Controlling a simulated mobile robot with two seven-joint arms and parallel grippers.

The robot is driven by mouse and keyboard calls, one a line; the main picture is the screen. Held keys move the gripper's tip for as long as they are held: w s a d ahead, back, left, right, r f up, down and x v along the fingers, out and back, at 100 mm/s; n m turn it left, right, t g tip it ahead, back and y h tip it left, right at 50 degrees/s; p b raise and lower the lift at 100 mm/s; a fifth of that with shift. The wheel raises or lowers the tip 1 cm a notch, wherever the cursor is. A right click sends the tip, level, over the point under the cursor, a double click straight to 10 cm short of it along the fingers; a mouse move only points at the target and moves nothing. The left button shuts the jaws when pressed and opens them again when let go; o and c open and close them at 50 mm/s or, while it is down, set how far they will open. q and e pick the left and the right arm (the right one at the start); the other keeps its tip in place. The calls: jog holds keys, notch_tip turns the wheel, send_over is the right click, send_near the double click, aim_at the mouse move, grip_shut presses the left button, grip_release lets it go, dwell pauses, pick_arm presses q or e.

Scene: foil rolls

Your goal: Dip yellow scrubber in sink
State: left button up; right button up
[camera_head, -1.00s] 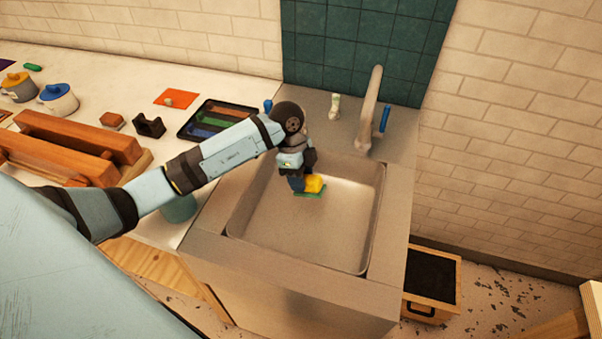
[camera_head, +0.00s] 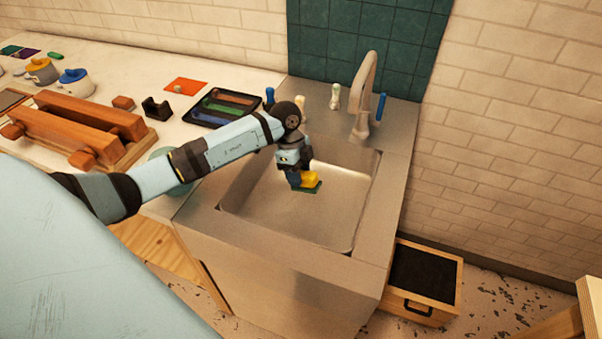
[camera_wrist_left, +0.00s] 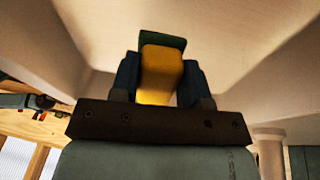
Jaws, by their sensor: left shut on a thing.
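The yellow scrubber (camera_head: 308,180) has a yellow body and a green pad on its underside. My left gripper (camera_head: 296,180) is shut on it and holds it over the sink (camera_head: 270,215), within the basin's outline. In the left wrist view the yellow scrubber (camera_wrist_left: 161,72) sits between the two dark fingers of my left gripper (camera_wrist_left: 160,85), with its green pad at the far end. Whether the pad touches the basin floor I cannot tell. My right gripper is not in view.
A faucet (camera_head: 367,95) with a blue handle stands behind the basin. Small bottles (camera_head: 335,97) stand at the sink's back edge. A black tray (camera_head: 222,107) and a wooden rack (camera_head: 85,130) lie on the counter to the left.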

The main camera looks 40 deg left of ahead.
pick_arm(q)
jog(key=shift+s+d+f, duration=0.1)
jog(key=shift+s+f, duration=0.05)
jog(key=shift+f, duration=0.15)
jog(key=shift+r, duration=0.1)
jog(key=shift+p+v, duration=0.8)
jog(key=shift+p, duration=0.2)
notch_tip(320, 180, up, 3)
jog(key=shift+r+p, duration=0.1)
jog(key=shift+p, duration=1.15)
jog(key=shift+r+p, duration=1.8)
jog(key=shift+r, duration=0.25)
notch_tip(320, 180, up, 4)
jog(key=p, duration=0.3)
jog(key=shift+p, duration=0.4)
